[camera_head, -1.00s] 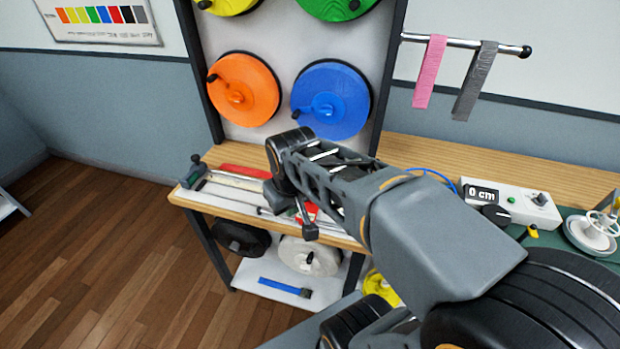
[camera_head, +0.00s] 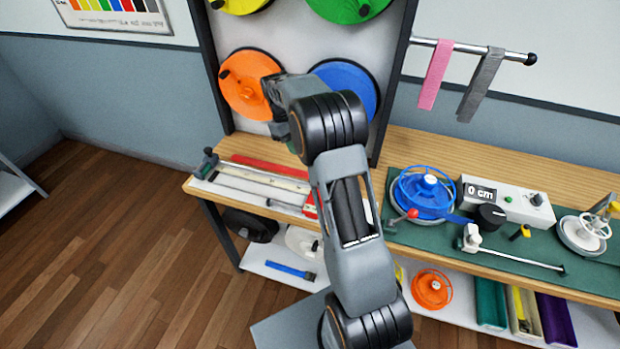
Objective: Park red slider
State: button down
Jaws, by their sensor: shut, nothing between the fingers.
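The red slider (camera_head: 310,206) appears as a small red block at the right end of the pale measuring rail (camera_head: 262,180) on the left bench top. My arm partly covers that end. My gripper (camera_head: 279,125) is shut and empty. In the picture it lies in front of the orange reel's right edge and the blue reel's left edge, up and to the left of the red slider. The fingertips are small and dark, and their exact distance from the wall is unclear.
The orange reel (camera_head: 241,86) and blue reel (camera_head: 362,86) hang on the panel. A dark green clamp (camera_head: 206,162) stands at the rail's left end, and a red bar (camera_head: 266,167) lies behind it. A blue-rimmed reel (camera_head: 424,193) and 0 cm counter box (camera_head: 520,204) stand right.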

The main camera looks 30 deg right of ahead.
jog(key=p+x, duration=0.1)
jog(key=x, duration=0.8)
jog(key=shift+s, duration=0.1)
jog(key=s, duration=0.1)
jog(key=s+p, duration=0.1)
jog(key=shift+s+d+f, duration=0.15)
jog(key=shift+s+d, duration=0.25)
jog(key=shift+s+d+f+p, duration=0.15)
jog(key=shift+s+f+p, duration=0.05)
jog(key=shift+s+p, duration=0.2)
jog(key=shift+s+d, duration=0.1)
jog(key=shift+s, duration=0.05)
